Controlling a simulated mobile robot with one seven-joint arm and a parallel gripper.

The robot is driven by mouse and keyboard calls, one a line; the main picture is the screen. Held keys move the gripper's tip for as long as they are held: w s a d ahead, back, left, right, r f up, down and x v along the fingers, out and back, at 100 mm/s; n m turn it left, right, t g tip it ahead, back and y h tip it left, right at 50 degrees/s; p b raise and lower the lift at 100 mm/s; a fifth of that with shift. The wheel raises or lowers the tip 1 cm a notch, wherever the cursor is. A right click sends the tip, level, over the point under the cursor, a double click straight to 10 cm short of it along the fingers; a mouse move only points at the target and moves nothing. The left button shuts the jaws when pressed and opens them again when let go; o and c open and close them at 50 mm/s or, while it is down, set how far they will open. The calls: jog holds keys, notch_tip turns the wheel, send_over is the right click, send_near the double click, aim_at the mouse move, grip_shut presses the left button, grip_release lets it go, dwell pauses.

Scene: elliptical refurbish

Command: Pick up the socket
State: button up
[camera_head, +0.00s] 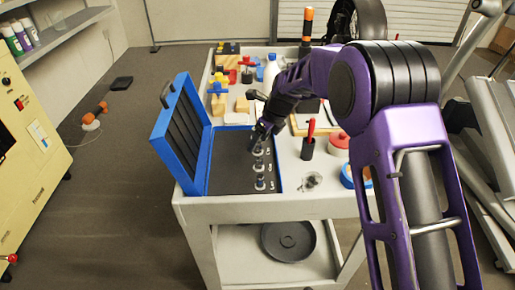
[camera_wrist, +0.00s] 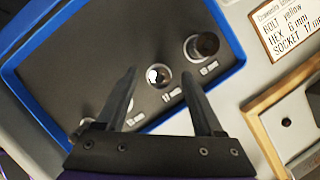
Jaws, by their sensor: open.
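Several metal sockets stand in a row in the dark foam of an open blue case (camera_head: 188,178) on the cart. In the wrist view a small shiny socket (camera_wrist: 158,77) lies between the two fingertips of my gripper (camera_wrist: 157,72). The fingers are apart and I see no contact with it. A larger dark socket (camera_wrist: 203,46) stands to its upper right, and more sockets (camera_wrist: 85,123) are partly hidden by the left finger. In the head view my gripper (camera_head: 258,137) is over the far end of the row, with sockets (camera_head: 259,167) nearer the camera.
The raised case lid (camera_head: 180,135) stands left of the row. A black holder with a red-handled tool (camera_head: 308,147), a red-lidded container (camera_head: 339,145) and a small clear item (camera_head: 311,180) stand to the right. A printed card (camera_wrist: 287,27) and wooden frame (camera_wrist: 290,120) lie beside the case.

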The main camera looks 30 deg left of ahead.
jog(key=shift+x, duration=0.75)
grip_shut()
